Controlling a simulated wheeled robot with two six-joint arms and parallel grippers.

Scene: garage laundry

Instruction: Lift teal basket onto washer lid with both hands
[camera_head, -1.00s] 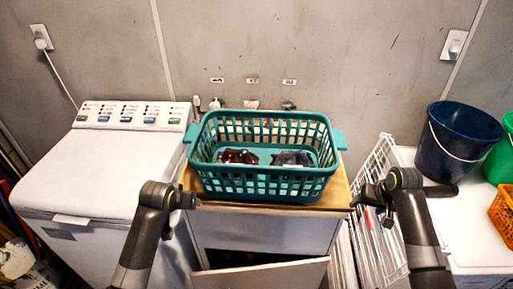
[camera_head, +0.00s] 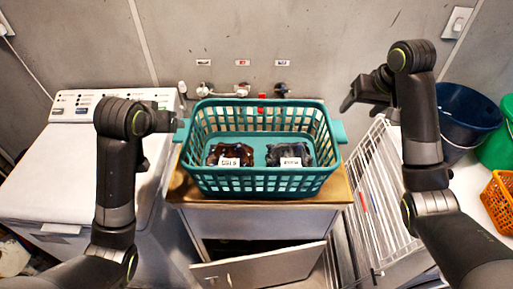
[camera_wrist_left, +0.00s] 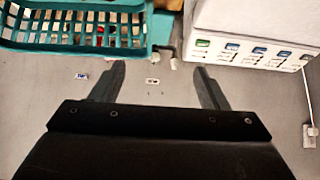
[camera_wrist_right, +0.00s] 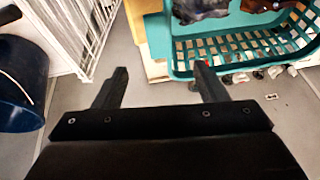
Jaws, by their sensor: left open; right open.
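The teal basket (camera_head: 262,183) stands upright on a wooden-topped cabinet (camera_head: 190,190), with two dark bundles bearing white labels inside. Its left side handle (camera_head: 181,130) is beside my left gripper (camera_head: 172,122), which is open; in the left wrist view the basket (camera_wrist_left: 75,38) is at the upper left, outside the jaws (camera_wrist_left: 157,82). My right gripper (camera_head: 362,92) is open and raised, apart from the right handle (camera_head: 339,132). In the right wrist view the basket (camera_wrist_right: 235,50) lies beyond the fingers (camera_wrist_right: 160,85). The white washer (camera_head: 60,175) with its closed lid stands left of the cabinet, partly hidden by my left arm.
A white wire rack (camera_head: 385,195) stands right of the cabinet. Farther right are a dark blue bucket (camera_head: 468,118), a green bucket (camera_head: 497,150) and an orange basket (camera_head: 499,198). The cabinet door (camera_head: 258,268) hangs open in front. Taps (camera_head: 242,89) line the wall behind.

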